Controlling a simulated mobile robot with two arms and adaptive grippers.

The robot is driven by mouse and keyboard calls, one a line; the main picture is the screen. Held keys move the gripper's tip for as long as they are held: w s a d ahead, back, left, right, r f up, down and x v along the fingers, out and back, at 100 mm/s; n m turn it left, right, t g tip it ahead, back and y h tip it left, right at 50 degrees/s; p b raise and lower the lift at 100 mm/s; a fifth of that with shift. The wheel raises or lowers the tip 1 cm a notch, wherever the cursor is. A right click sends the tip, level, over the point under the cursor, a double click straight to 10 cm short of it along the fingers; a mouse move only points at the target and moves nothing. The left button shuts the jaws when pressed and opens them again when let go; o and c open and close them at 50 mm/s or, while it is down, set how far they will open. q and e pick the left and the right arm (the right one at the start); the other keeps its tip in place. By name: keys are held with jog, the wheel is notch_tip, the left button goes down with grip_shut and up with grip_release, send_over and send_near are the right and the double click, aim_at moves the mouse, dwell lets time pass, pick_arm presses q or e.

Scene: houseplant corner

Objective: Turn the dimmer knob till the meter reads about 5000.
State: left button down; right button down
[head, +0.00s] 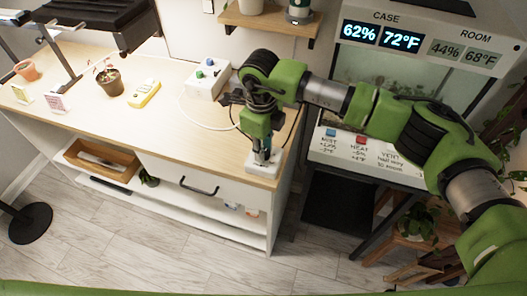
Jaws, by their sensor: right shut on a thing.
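My right gripper (262,156) points down at the front right corner of the wooden-topped bench. It is shut on what looks like the dimmer knob, on top of a small white box (251,166); the fingers hide the knob itself. A yellow handheld meter (144,93) lies on the bench to the left, and its reading is too small to make out. A black lamp panel (95,22) hangs over the back left of the bench. My left gripper is not in view.
A white box with a blue and a green knob (207,79) stands at the bench's back right, with a white cable beside it. Two small pots, a seedling pot (110,82) and an orange one (27,70), stand left. A case with lit displays (381,37) stands right.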

jog(key=m+b, duration=0.2)
jog(key=m, duration=0.1)
jog(key=shift+f, duration=0.1)
jog(key=shift+w+m+b, duration=0.1)
jog(key=shift+m+b, duration=0.7)
jog(key=shift+m, duration=0.5)
jog(key=shift+r, duration=0.2)
jog(key=c, duration=1.8)
grip_release()
jog(key=r, duration=1.2)
jog(key=shift+s+a, duration=0.2)
jog(key=shift+a, duration=0.1)
